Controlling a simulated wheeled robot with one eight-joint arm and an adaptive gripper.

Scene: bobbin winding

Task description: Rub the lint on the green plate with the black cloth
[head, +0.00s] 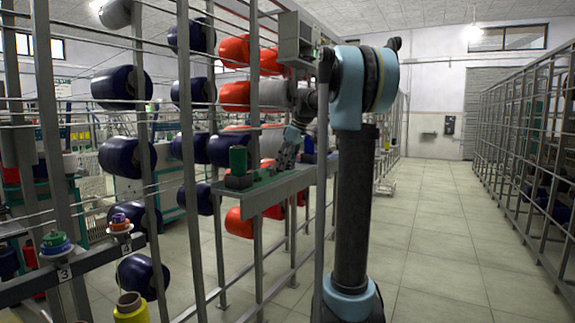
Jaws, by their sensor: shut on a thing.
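The green plate (258,196) is a narrow ledge fixed across the rack posts in the middle of the view. My gripper (284,165) points down just above the plate's middle, and it is shut on the black cloth. The cloth is only a small dark patch under the fingertips, hard to tell from the fingers. I cannot tell whether it touches the plate. The lint is too small to make out.
A green cylinder (238,160) stands on a dark base at the plate's left end. Metal posts, wires and blue and red bobbins (235,96) crowd around the plate. A yellow cone (131,308) is at the lower left. The tiled aisle (440,230) at right is clear.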

